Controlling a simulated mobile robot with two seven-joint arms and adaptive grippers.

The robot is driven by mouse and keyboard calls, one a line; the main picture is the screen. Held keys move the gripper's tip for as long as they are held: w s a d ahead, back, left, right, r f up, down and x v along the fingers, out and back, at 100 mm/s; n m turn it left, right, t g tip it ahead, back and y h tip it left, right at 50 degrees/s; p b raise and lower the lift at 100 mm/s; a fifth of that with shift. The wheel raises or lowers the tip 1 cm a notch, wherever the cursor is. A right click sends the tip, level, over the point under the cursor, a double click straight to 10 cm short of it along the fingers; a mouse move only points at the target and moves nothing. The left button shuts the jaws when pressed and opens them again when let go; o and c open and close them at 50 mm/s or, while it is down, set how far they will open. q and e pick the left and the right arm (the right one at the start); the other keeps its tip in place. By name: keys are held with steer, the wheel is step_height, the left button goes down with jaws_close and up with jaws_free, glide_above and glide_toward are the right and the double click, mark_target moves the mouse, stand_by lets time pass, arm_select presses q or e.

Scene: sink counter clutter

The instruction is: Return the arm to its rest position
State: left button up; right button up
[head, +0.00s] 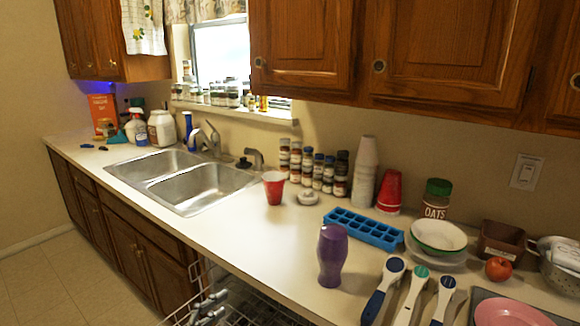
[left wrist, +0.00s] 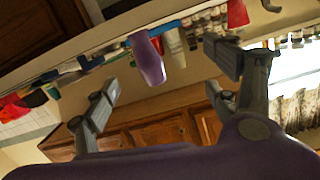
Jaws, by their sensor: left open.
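My left gripper (left wrist: 163,80) shows in the left wrist view with its two grey fingers spread wide. Nothing is held between the fingers. The counter looks upside down and tilted there, with a purple bottle (left wrist: 148,58) beyond the gap between the fingers. In the head view the purple bottle (head: 332,256) stands upright on the counter (head: 265,240), apart from any gripper. Small grey parts show at the bottom edge of the head view by a wire rack; I cannot tell if they are my left gripper. My right gripper is in neither view.
A wire rack (head: 235,310) lies below the counter's front edge. A double sink (head: 180,180) is at left. Wooden cabinets (head: 440,55) hang above.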

arm_select(q)
steer(key=s+a+f+n+g+y+p, duration=0.1)
steer(key=s+a+f+n+y, duration=0.15)
steer(key=s+f, duration=0.55)
steer(key=s+a+f+n+g+y, duration=0.15)
steer(key=s+a+f+y, duration=0.3)
steer(key=f, duration=0.65)
steer(key=s+f+n+g+y, duration=0.1)
steer(key=s+f, duration=0.3)
steer(key=s, duration=0.4)
steer(key=s+a+f+n+g+y+p, duration=0.1)
steer(key=s+f+n, duration=0.2)
steer(key=s, duration=0.6)
steer(key=shift+a+f, duration=0.2)
steer(key=shift+f, duration=0.55)
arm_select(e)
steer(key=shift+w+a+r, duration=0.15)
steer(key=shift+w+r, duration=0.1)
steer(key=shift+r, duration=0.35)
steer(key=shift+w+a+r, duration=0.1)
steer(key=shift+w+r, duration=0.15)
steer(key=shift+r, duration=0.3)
arm_select(q)
steer(key=shift+c, duration=0.2)
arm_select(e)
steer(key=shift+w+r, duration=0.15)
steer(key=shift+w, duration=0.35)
